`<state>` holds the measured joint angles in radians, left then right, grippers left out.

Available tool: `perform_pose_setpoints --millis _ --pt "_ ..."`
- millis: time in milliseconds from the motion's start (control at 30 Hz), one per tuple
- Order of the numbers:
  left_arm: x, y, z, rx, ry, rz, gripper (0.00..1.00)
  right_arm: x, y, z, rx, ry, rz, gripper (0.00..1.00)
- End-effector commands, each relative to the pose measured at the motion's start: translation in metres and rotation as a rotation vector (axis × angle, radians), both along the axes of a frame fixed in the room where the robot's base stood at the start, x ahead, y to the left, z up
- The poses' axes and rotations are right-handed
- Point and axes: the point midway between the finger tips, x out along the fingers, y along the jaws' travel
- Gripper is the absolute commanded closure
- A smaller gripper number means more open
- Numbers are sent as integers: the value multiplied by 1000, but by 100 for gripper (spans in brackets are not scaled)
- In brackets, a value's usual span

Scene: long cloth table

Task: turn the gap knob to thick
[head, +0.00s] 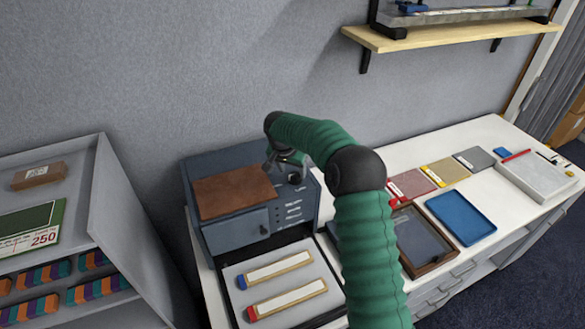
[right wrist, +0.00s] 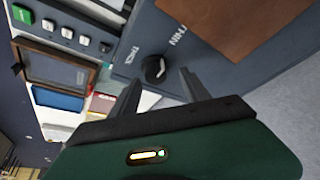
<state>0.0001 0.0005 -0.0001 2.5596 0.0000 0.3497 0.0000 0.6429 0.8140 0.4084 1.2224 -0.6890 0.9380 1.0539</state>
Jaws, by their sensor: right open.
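The gap knob (right wrist: 154,69) is a small black round knob with a light pointer mark, on the blue-grey machine (right wrist: 215,50). The words THIN and THICK are printed beside it; which one the pointer faces is hard to tell. In the head view the knob (head: 294,178) shows as a dark round shape at the machine's right side, just below my gripper. My right gripper (right wrist: 160,90) is open and empty. Its two dark fingers point toward the knob, one to each side, and appear short of touching it. My left gripper is out of view.
A brown pad (head: 235,191) lies on the machine. A grey tray (head: 280,282) with two label-topped bars sits in front. A wooden frame (head: 415,240) and blue tray (head: 462,217) lie right on the white table. A shelf (head: 450,36) hangs above; a grey cabinet (head: 130,235) stands left.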

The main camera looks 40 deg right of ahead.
Motion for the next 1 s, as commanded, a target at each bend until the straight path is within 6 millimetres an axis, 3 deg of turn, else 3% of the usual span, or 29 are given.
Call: perform_pose_setpoints --millis 200,433,833,1000 --pt "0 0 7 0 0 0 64 3 -7 -18 -1 -1 -1 45" --pt "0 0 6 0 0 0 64 5 -6 -20 -2 0 0 45" --pt "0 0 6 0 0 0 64 5 -7 -19 0 -1 0 98" --pt "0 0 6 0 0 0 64 5 -7 -19 -3 -2 2 100"
